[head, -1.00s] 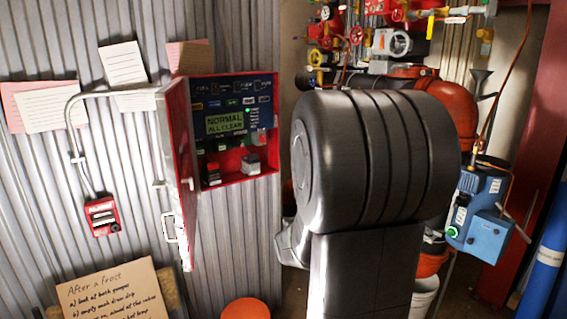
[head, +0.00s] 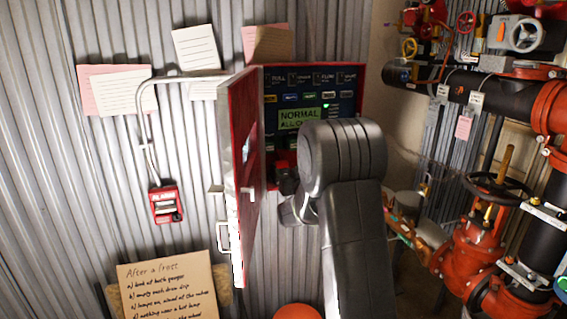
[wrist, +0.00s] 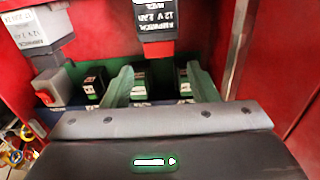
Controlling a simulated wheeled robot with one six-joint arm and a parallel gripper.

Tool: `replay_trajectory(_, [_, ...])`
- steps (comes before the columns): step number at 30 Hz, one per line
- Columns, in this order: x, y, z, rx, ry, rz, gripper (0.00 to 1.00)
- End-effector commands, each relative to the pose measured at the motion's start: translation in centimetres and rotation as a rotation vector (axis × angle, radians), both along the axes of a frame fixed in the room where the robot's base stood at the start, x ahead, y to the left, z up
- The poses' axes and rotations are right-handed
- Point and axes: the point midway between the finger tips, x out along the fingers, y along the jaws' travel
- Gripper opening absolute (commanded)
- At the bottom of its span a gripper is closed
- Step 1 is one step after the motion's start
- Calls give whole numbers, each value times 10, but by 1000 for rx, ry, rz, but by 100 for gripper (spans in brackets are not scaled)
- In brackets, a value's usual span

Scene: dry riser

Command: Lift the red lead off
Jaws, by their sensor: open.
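The open red cabinet (head: 331,74) is on the wall in the head view. In the wrist view a black block marked 12 V (wrist: 157,18) has a red piece (wrist: 159,50) at its lower end, which looks like the red lead. My gripper (wrist: 158,72) is open, with its two green fingers apart. The red piece lies in line with the gap, just beyond the fingertips, with no contact visible. In the head view my arm hides the gripper and much of the cabinet's lower part.
The cabinet door (head: 243,160) stands open left of my arm. A grey-white block (wrist: 38,32) and a grey piece with a red button (wrist: 55,85) are at the wrist view's left. Dark modules (wrist: 92,86) lie behind the fingers. Red valves and pipes (head: 478,240) stand at right.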

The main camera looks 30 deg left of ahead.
Motion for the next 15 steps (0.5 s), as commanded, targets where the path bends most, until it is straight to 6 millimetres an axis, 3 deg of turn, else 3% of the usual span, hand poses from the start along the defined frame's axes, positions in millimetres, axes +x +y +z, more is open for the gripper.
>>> replay_trajectory(6, [25,31,1,-1,1,0,54])
replay_trajectory(15, [40,50,0,-1,1,-1,54])
